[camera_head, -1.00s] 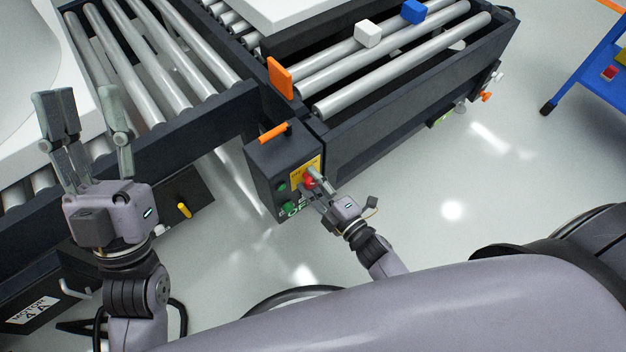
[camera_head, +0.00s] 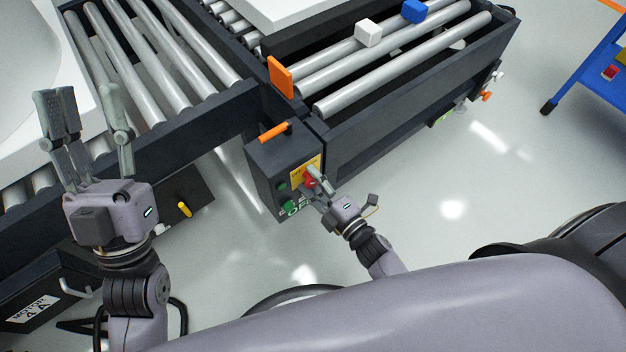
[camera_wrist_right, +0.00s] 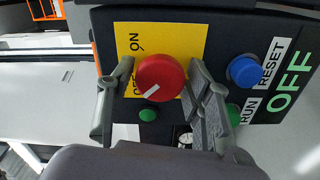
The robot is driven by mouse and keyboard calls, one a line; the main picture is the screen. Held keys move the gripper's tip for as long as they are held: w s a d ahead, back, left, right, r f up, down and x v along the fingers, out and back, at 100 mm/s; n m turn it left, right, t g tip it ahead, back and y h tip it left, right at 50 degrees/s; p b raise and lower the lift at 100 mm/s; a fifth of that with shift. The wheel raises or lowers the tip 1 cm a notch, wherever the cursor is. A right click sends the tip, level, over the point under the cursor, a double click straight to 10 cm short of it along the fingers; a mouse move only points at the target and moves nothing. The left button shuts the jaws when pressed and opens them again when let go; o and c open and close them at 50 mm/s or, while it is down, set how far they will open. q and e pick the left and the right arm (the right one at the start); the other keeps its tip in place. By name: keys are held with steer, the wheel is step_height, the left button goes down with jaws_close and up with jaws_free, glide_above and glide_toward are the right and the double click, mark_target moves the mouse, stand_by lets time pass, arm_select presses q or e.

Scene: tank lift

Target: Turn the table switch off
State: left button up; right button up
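The table switch is a round red knob (camera_wrist_right: 160,77) with a white mark pointing to the lower left in the right wrist view. It sits on a yellow plate (camera_wrist_right: 188,40) with an ON label, on the dark control box (camera_head: 263,170). My right gripper (camera_head: 314,183) is at the knob; in the wrist view its fingers (camera_wrist_right: 162,92) stand on either side of it, spread, with small gaps apparent. Contact is hard to tell. In the head view the fingers partly hide the knob. My left gripper (camera_head: 88,115) is open and empty, beside the left roller conveyor.
A blue button (camera_wrist_right: 243,71) and green buttons sit near the knob. Roller conveyors (camera_head: 410,115) lie behind, one with white and blue cubes. Clear floor is at right; a blue cart (camera_head: 585,70) stands far right.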

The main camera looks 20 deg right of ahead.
steer(key=shift+o, duration=0.8)
steer(key=v, duration=1.2)
